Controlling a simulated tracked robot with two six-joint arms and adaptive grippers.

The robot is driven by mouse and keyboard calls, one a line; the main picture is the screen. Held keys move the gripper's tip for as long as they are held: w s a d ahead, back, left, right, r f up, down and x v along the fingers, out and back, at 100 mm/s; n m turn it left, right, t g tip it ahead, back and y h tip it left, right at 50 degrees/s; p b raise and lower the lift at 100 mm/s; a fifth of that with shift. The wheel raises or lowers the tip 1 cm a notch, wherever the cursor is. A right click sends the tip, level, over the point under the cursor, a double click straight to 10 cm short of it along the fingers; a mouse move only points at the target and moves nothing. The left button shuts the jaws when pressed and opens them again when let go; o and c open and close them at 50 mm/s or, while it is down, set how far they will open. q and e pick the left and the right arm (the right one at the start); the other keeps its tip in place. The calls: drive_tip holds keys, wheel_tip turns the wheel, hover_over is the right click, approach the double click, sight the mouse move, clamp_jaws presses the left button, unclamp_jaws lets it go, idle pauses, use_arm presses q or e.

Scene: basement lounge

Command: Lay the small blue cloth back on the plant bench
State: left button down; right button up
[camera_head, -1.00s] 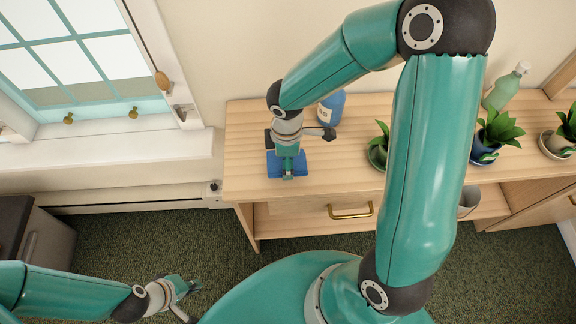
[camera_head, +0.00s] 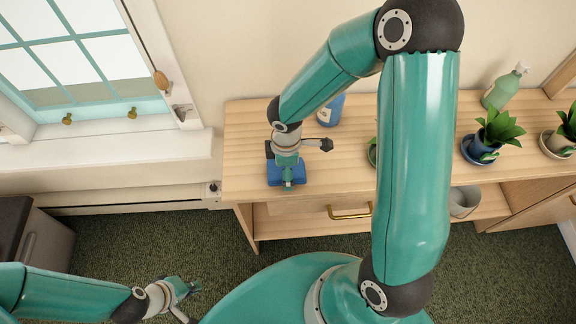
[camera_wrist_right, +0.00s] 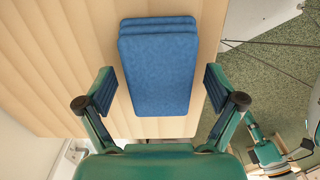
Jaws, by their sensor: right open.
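The small blue cloth (camera_head: 294,172) is a folded pad near the left end of the light wooden plant bench (camera_head: 245,130). In the right wrist view the cloth (camera_wrist_right: 158,70) shows layered folds and lies over the bench planks. My right gripper (camera_head: 287,186) is above it, with one finger on each side and narrow gaps between fingers and cloth. This gripper (camera_wrist_right: 155,95) is open. It hides part of the cloth in the head view. My left gripper (camera_head: 185,288) is low over the carpet at lower left, away from the bench; its finger opening is unclear.
On the bench stand a blue bottle (camera_head: 330,110) behind my right wrist, a green spray bottle (camera_head: 500,90) and potted plants (camera_head: 496,130) to the right. My right arm hides part of the bench. A grey pot (camera_head: 464,201) is on the lower shelf.

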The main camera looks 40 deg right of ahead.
drive_tip(key=shift+r, duration=0.15)
wheel_tip(320, 180, up, 12)
idle(0.4)
idle(0.4)
